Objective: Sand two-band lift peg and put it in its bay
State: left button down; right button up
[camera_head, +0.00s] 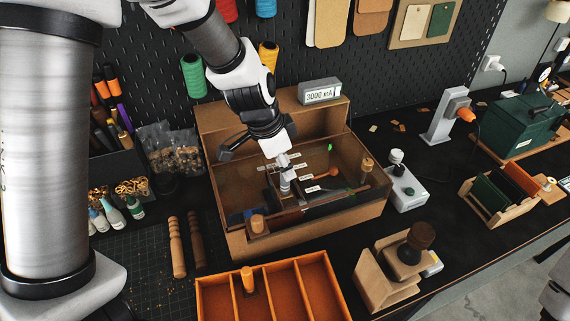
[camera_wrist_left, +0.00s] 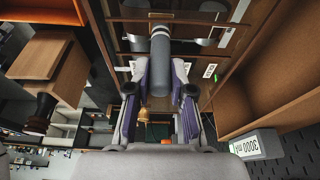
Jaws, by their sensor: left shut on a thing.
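My left gripper (camera_head: 284,166) reaches down into a wooden, clear-fronted box (camera_head: 300,234). It is shut on a grey cylindrical peg (camera_head: 285,185). In the left wrist view my left gripper's purple-edged fingers (camera_wrist_left: 160,88) hold this dark grey peg (camera_wrist_left: 160,60), which has a paler end. An orange tray with several compartments (camera_head: 318,256) stands in front of the box. One short orange-brown peg (camera_head: 248,279) stands in its left part. My right gripper does not show.
Small labels and dark parts lie inside the box. A 3000 mA display (camera_head: 320,91) sits on its back ledge. A wooden stand with a dark knob (camera_head: 420,236) is at the front right. Two turned wooden rods (camera_head: 177,247) lie left of the box.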

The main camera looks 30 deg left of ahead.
pick_arm(q)
jog(key=shift+s+f, duration=0.1)
notch_tip(320, 180, up, 7)
jog(key=p, duration=0.5)
jog(key=shift+f, duration=0.15)
